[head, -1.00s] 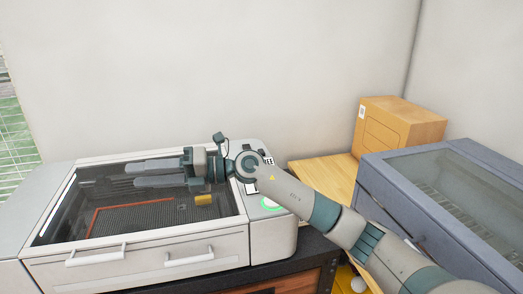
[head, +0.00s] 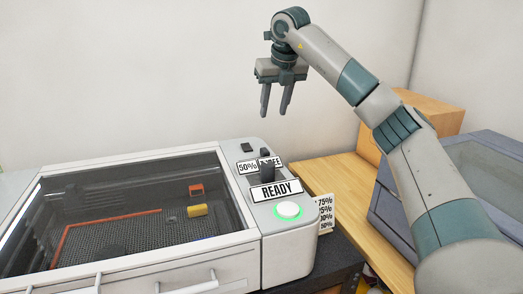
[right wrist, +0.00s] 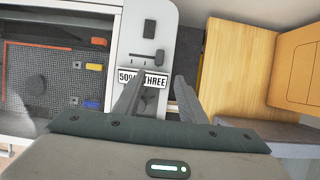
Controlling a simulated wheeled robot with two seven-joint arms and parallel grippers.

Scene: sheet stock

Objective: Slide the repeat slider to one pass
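The machine's control panel (head: 243,191) is at the right of its lid. A readout reading THREE (right wrist: 154,82) sits beside one reading 50% (head: 247,168). A dark slider knob (right wrist: 159,57) stands behind the readouts, at the right of its short row of marks. A dark upright handle (head: 267,173) stands behind the READY sign (head: 275,192); I cannot tell what it sets. My right gripper (head: 274,111) is high above the panel, pointing down, open and empty. Its fingers also show over the readouts in the right wrist view (right wrist: 156,90). My left gripper is not in view.
A green-ringed button (head: 289,210) is at the panel's front. The closed glass lid (head: 120,215) covers a bed with small coloured pieces. A percentage card (head: 326,214) stands right of the panel. A wooden box (head: 427,112) and a grey-blue glass-topped case (head: 480,170) are at the right.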

